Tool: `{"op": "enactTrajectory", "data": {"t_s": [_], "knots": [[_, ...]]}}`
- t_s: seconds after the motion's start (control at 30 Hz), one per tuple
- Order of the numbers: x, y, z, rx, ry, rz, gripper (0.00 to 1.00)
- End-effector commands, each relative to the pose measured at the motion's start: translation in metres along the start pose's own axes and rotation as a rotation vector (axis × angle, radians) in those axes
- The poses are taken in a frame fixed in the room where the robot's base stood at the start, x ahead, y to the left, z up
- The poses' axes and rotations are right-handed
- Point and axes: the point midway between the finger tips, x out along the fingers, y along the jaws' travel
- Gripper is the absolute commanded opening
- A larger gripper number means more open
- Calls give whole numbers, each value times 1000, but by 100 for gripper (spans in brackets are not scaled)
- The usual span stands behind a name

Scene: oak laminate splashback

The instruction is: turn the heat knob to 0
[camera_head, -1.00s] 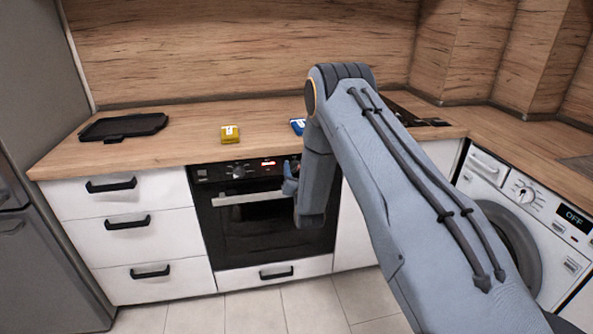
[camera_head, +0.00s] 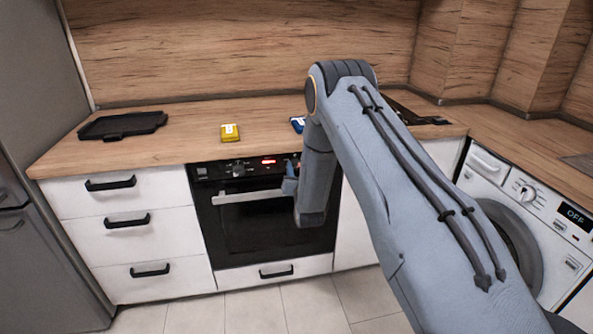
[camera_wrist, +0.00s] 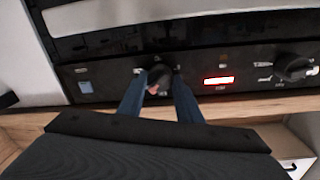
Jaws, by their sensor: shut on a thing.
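The oven's black control panel (camera_head: 215,172) is under the worktop. It carries two knobs with a lit red display (camera_head: 268,162) between them. In the wrist view, which looks upside down, my gripper (camera_wrist: 158,92) has its two blue-grey fingers on either side of one dark knob (camera_wrist: 158,74), shut on it. This is the right-hand knob in the head view, where my wrist and gripper (camera_head: 291,175) largely hide it. Its printed marks and exact setting are too small to read. The other knob (camera_head: 238,170) is free; it also shows in the wrist view (camera_wrist: 293,68).
A yellow box (camera_head: 230,133) and a partly hidden blue box (camera_head: 298,124) lie on the worktop above the oven. A black griddle pan (camera_head: 122,125) lies at the left. The oven door handle (camera_head: 245,197) runs below the panel. A washing machine (camera_head: 490,166) stands at the right.

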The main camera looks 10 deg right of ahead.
Motion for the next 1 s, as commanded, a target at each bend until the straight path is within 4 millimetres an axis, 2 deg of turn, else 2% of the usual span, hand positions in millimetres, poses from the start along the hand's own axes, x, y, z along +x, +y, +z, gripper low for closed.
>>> {"op": "enactTrajectory", "data": {"t_s": [1.0], "knots": [[1,0,2,-930,54,-19,9]]}}
